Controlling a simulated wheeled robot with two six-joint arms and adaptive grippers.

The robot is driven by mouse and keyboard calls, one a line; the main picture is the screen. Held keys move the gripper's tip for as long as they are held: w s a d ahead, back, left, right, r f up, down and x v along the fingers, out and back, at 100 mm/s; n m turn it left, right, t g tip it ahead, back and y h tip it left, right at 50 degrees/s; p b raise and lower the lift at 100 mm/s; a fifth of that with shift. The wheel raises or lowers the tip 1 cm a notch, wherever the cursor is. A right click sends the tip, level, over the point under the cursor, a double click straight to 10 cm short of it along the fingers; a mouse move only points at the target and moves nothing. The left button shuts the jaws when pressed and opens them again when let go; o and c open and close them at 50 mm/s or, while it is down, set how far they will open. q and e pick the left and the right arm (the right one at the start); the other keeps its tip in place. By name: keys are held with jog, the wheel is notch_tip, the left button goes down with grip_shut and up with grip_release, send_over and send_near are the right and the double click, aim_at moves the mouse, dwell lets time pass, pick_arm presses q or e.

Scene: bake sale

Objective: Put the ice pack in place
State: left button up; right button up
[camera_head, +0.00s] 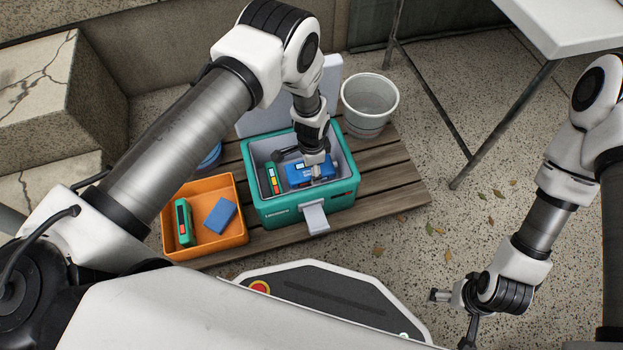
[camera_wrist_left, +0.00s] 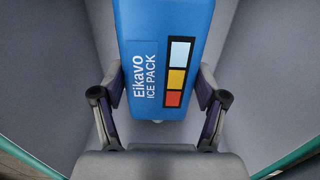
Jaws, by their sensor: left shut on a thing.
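The blue ice pack (camera_head: 297,174) lies inside the teal cooler (camera_head: 300,205), low between its grey inner walls. It also shows in the left wrist view (camera_wrist_left: 165,50), with white lettering and a strip of coloured squares. My left gripper (camera_head: 318,172) reaches down into the open cooler and is shut on the ice pack, one finger on each side. In the left wrist view my left gripper (camera_wrist_left: 160,115) frames the pack's near end. The pack's underside is hidden. My right gripper (camera_head: 455,312) hangs empty over the floor at the lower right, its fingers apart.
A green item with coloured squares (camera_head: 271,179) stands in the cooler's left side. An orange bin (camera_head: 206,247) beside it holds a green item (camera_head: 184,222) and a blue block (camera_head: 221,215). A bucket (camera_head: 369,98) stands behind right on the wooden pallet (camera_head: 400,185).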

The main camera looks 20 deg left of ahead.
pick_arm(q)
notch_tip(320, 180, down, 5)
jog(key=shift+r+b, duration=0.2)
jog(key=shift+b, duration=1)
jog(key=shift+r, duration=0.2)
jog(key=shift+f, duration=0.2)
jog(key=o, duration=1.4)
notch_tip(320, 180, up, 12)
jog(key=p, duration=0.7)
jog(key=shift+r, duration=0.25)
